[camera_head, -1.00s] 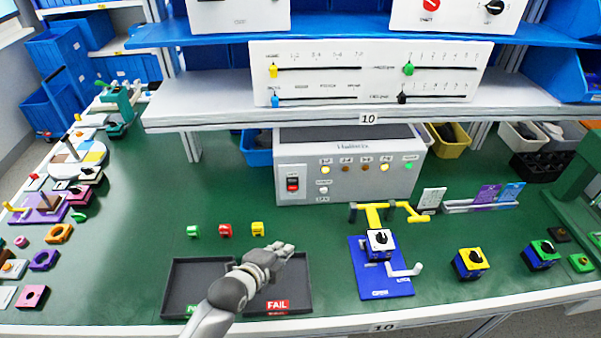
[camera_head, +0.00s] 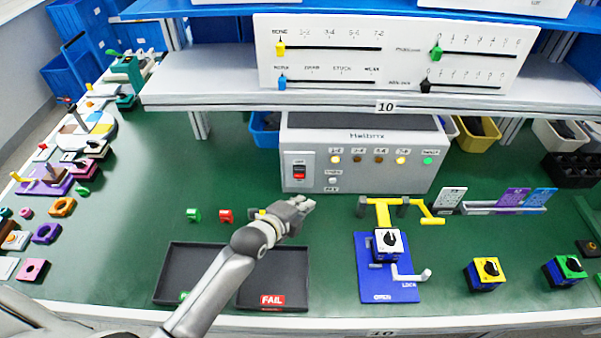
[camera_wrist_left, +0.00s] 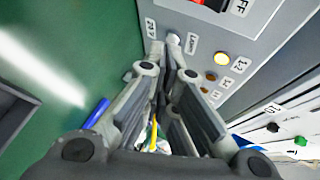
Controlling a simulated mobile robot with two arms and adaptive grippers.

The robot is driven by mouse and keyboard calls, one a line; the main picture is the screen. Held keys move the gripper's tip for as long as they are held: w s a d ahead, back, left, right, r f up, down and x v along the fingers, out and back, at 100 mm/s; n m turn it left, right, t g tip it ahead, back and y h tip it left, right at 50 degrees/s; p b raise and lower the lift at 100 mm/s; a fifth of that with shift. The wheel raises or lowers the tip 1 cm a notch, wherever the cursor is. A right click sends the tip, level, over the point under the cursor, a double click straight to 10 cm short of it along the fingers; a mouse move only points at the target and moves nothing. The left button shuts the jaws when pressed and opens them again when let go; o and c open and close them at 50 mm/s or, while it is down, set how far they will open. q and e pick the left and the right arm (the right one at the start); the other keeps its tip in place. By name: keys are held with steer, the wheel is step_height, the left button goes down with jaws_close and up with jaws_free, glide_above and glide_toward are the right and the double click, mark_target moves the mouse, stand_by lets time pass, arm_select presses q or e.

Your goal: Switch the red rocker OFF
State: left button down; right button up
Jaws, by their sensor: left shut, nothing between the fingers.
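The red rocker (camera_head: 298,171) sits in a black frame on the left side of the front panel of a grey box (camera_head: 365,189), with an OFF label above it. It also shows at the top edge of the left wrist view (camera_wrist_left: 214,4), partly cut off. My left gripper (camera_head: 308,203) is shut and empty, in front of the box and below the rocker in the head view. In the left wrist view its fingertips (camera_wrist_left: 164,47) point toward the panel, near the small white button; I cannot tell whether they touch it. My right gripper is not in view.
Lit lamps (camera_head: 401,160) line the panel. A shelf edge (camera_head: 330,103) overhangs the back of the box. A blue lock fixture (camera_head: 368,290) stands right.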

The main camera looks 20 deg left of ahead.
mark_target(299, 174)
arm_select(q)
steer(key=w+a+r+b, duration=0.1)
steer(key=w, duration=0.5)
steer(key=shift+a+b, duration=0.4)
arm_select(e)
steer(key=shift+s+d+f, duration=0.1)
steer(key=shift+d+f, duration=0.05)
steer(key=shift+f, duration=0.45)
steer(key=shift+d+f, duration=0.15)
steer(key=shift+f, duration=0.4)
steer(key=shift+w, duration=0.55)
arm_select(q)
steer(key=shift+w, duration=0.1)
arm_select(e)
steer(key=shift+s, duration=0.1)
arm_select(q)
steer(key=shift+w+a, duration=0.1)
steer(key=shift+w, duration=0.2)
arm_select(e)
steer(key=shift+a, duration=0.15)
